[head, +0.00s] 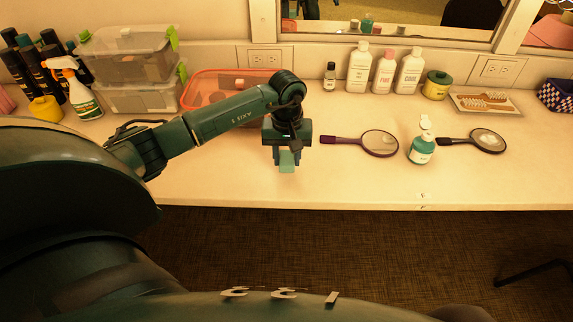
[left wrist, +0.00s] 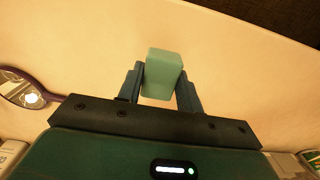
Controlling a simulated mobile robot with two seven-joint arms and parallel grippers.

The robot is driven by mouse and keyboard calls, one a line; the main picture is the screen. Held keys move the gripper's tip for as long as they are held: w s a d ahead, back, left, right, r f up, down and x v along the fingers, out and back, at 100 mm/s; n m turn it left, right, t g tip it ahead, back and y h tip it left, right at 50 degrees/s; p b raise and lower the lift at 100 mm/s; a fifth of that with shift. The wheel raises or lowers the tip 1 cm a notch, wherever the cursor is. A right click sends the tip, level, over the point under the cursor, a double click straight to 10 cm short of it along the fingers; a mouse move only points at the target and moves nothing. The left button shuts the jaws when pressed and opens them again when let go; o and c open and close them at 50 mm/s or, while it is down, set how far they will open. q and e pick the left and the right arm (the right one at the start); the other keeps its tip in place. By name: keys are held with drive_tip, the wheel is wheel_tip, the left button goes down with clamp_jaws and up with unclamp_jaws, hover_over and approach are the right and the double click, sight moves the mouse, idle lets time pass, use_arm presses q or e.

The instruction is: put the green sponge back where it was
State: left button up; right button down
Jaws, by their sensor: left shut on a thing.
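The green sponge (head: 288,161) is a small pale green block. My left gripper (head: 287,158) is shut on it, over the counter near its front edge. In the left wrist view the sponge (left wrist: 162,74) sits between the two fingers of the left gripper (left wrist: 161,90). I cannot tell exactly how high it is above the counter (head: 230,180). My right gripper is not in view.
An orange-red basket (head: 232,76) stands behind my left arm. A purple hand mirror (head: 380,143), a teal bottle (head: 421,151) and a black hand mirror (head: 487,141) lie or stand to the right. White and pink bottles (head: 383,72) line the wall.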

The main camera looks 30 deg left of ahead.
sight(287, 167)
use_arm(q)
wheel_tip(287, 167, down, 4)
drive_tip(key=shift+r, duration=0.1)
drive_tip(key=shift+f, duration=0.25)
drive_tip(key=o, duration=0.9)
drive_tip(key=shift+r, duration=0.15)
